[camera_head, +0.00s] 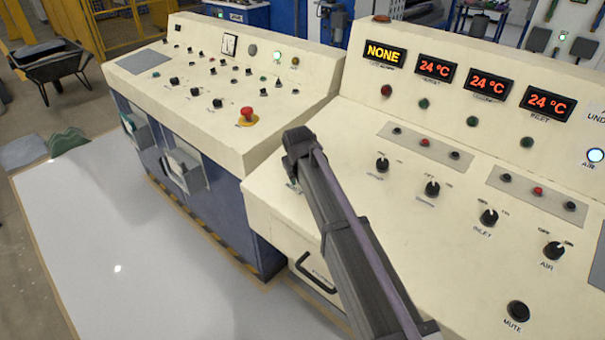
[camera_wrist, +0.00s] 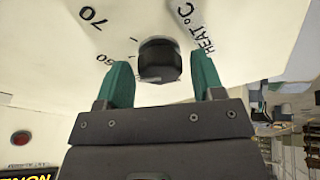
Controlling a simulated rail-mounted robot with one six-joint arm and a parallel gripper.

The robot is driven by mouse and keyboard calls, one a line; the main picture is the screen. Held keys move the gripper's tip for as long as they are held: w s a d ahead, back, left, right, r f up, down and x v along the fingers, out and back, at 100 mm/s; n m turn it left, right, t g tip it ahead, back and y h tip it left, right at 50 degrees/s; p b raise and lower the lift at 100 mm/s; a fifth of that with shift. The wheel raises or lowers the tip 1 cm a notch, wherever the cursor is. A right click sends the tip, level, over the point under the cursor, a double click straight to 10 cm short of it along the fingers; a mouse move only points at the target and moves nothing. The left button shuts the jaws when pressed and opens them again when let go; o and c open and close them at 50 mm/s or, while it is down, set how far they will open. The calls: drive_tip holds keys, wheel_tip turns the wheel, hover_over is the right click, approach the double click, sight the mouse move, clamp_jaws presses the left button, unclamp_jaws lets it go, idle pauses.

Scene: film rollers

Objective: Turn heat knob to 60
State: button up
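The heat knob (camera_wrist: 158,57) is a black round knob on the cream panel, seen in the wrist view. The label "HEAT °C" (camera_wrist: 190,27) is printed at its right, a "70" (camera_wrist: 93,17) at upper left and a partly hidden "60" (camera_wrist: 103,60) at left. My gripper (camera_wrist: 163,80) is open, its two green fingers on either side of the knob with gaps showing. I cannot tell how far the fingertips reach along the knob or where its pointer stands. In the head view my arm's end hides the knob.
In the head view, displays (camera_head: 487,85) above the right panel read NONE and 24 °C. Several other knobs, such as the inlet knob (camera_head: 488,218), lie to the right. A red emergency button (camera_head: 247,116) stands on the left console, and a black drawer handle (camera_head: 313,273) is below.

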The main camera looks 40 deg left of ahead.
drive_tip(key=shift+o, duration=0.5)
drive_tip(key=p+v, duration=1)
drive_tip(key=shift+r, duration=0.35)
drive_tip(key=shift+s, duration=0.15)
drive_tip(key=s+d+m+g, duration=0.1)
drive_tip(key=d+m, duration=0.3)
drive_tip(key=d, duration=1.6)
drive_tip(key=s+d+m+g+h, duration=0.1)
drive_tip(key=d+m, duration=0.3)
drive_tip(key=d, duration=1.6)
drive_tip(key=s+d+f+m+g+h, duration=0.1)
drive_tip(key=s+d+m, duration=0.2)
drive_tip(key=d, duration=1.7)
drive_tip(key=shift+s+d+m+g, duration=0.4)
drive_tip(key=shift+m, duration=0.3)
